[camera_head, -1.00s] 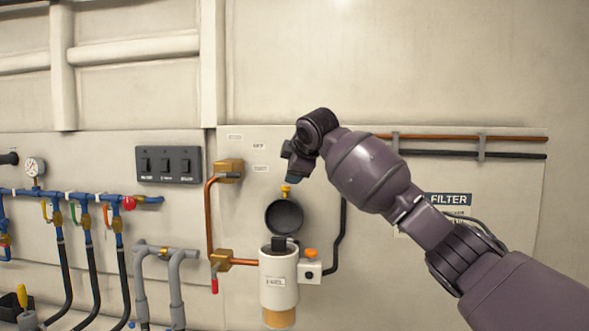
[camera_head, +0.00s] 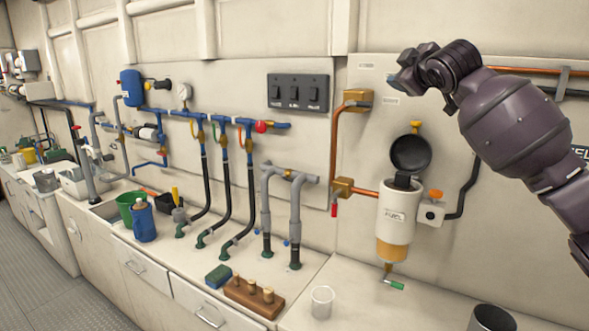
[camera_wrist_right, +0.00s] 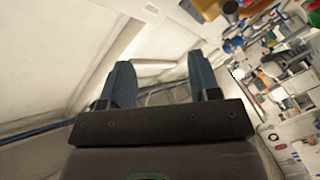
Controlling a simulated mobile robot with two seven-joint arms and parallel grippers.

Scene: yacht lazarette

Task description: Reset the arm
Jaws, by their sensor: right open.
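My right arm comes in from the right in the head view, raised in front of the wall panel. My right gripper (camera_head: 408,68) is at its left end, above and beside the fuel filter (camera_head: 396,215) and its black lid (camera_head: 410,154). In the right wrist view the two blue-grey fingers of my right gripper (camera_wrist_right: 162,88) stand apart, with nothing between them. The gripper touches nothing that I can see. My left gripper does not show in either view.
Blue pipes and a switch panel (camera_head: 299,93) are on the wall. Floor (camera_head: 60,270) is free at the left.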

